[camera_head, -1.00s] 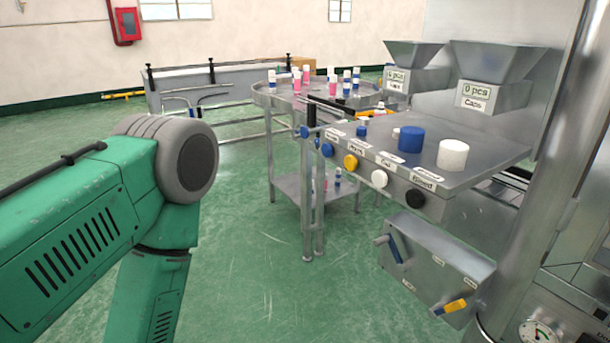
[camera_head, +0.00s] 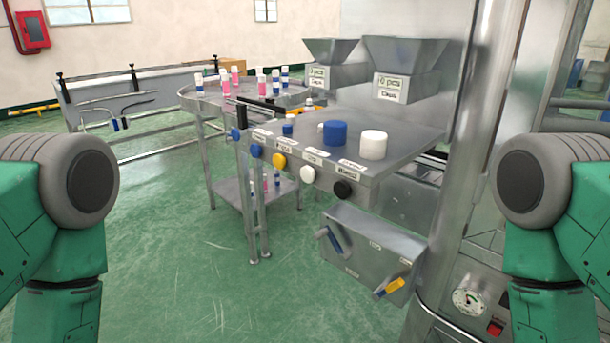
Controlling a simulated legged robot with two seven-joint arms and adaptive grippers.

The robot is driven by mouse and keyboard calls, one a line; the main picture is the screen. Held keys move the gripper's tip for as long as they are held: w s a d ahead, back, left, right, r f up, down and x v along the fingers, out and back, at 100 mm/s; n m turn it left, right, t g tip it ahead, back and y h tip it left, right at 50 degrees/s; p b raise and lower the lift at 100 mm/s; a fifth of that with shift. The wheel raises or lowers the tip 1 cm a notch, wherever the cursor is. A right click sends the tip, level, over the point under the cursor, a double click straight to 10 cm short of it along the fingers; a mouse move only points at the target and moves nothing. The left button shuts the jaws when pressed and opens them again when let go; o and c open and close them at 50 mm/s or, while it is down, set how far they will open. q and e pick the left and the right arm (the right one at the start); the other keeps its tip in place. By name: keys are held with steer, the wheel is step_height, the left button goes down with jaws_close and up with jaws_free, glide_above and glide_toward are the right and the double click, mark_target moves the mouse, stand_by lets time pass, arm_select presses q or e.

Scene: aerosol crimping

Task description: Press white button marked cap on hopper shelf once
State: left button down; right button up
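The hopper shelf (camera_head: 392,125) is a grey metal shelf at the centre right. Along its sloped front edge sit a blue button (camera_head: 256,151), a yellow button (camera_head: 279,160), a white button (camera_head: 307,174) and a black button (camera_head: 342,189). Small labels lie above the buttons; their text is too small to read surely. A blue cap (camera_head: 335,133) and a white cap (camera_head: 373,145) stand on the shelf top. Green arm links show at the left and right edges, apart from the shelf. Neither gripper is in view.
Two hoppers (camera_head: 405,55) stand behind the shelf. A round table (camera_head: 215,97) with several pink and blue bottles is to the left. A box with blue and yellow levers (camera_head: 372,252) hangs below the shelf. A steel column (camera_head: 470,150) stands right. Green floor is clear at left.

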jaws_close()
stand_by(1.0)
